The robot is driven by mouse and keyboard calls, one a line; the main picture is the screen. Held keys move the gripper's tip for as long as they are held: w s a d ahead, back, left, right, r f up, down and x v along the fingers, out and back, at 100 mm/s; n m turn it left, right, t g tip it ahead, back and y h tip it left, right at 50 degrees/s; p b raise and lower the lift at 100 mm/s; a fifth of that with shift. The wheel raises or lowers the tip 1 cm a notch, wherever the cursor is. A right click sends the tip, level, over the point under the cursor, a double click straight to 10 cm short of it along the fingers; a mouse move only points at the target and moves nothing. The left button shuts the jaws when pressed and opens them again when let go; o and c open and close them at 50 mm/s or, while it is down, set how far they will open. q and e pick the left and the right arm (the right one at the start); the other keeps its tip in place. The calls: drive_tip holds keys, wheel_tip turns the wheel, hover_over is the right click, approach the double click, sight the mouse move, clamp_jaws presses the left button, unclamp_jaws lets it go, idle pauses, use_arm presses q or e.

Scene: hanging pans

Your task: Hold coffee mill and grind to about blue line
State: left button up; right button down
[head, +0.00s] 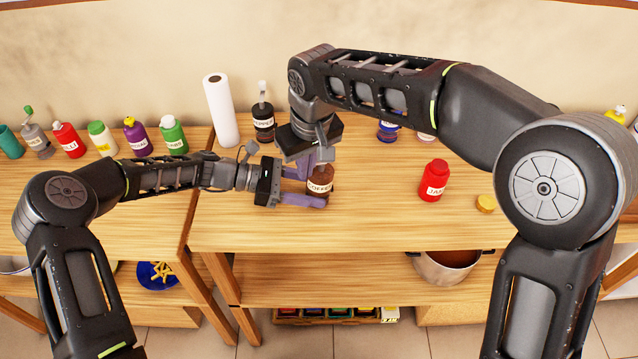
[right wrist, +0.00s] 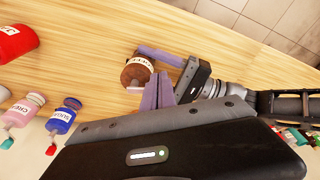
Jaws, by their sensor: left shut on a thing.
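The coffee mill (head: 320,183), brown with a white COFFEE label, stands on the wooden table; it also shows in the right wrist view (right wrist: 137,72). My left gripper (head: 308,188) is shut on its body, with purple fingers on either side. My right gripper (head: 322,155) is just above the mill, pointing down at its top. Its purple fingers (right wrist: 160,92) look close together beside the mill in the right wrist view. Whether they hold the mill's handle is unclear. The mill's top is partly hidden, and I cannot make out a blue line.
A dark pepper mill (head: 263,122) and a paper roll (head: 221,110) stand behind. Several bottles line the left table. A pot (head: 430,270) sits on the lower shelf. The table front is clear.

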drive_tip(key=shift+a, duration=0.1)
idle(0.3)
drive_tip(key=shift+w+a, duration=0.25)
drive_tip(key=shift+w+a, duration=0.5)
drive_tip(key=shift+w, duration=0.3)
idle(0.9)
drive_tip(key=shift+w, duration=0.25)
idle(0.3)
drive_tip(key=shift+w+a, duration=0.15)
drive_tip(key=shift+w, duration=0.05)
drive_tip(key=shift+w, duration=0.15)
idle(0.4)
drive_tip(key=shift+w, duration=0.3)
drive_tip(key=shift+w, duration=0.2)
idle(0.4)
